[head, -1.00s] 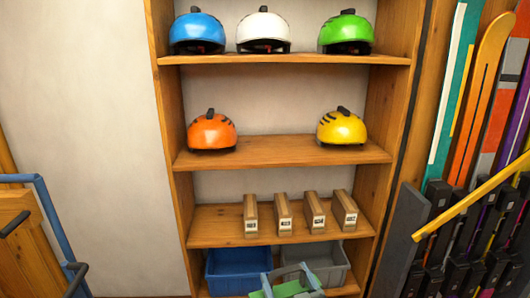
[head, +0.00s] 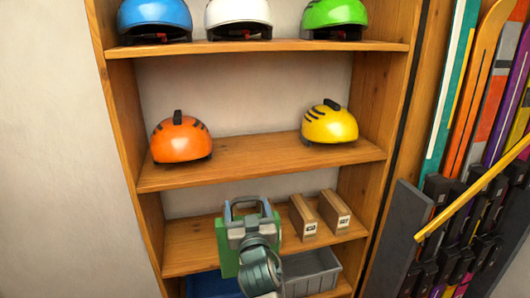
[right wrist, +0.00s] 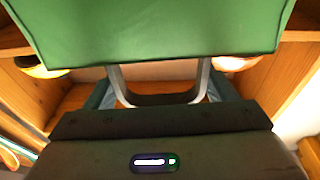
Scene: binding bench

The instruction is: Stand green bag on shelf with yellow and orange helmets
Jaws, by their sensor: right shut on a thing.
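The green bag (head: 228,260) is held up by my right gripper (head: 247,213), which is shut on its grey handle. In the head view the gripper and wrist hide much of the bag. It is in front of the lower shelf, below the helmet shelf's front edge. The right wrist view shows the bag's green side (right wrist: 160,35) and its grey handle (right wrist: 160,99). The orange helmet (head: 181,140) stands left and the yellow helmet (head: 330,124) right on the middle shelf (head: 262,163), with bare board between them. My left gripper is out of view.
Blue, white (head: 238,18) and green helmets stand on the top shelf. A grey bin (head: 313,273) is at the bottom. Skis and a yellow bar (head: 470,196) are on the right.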

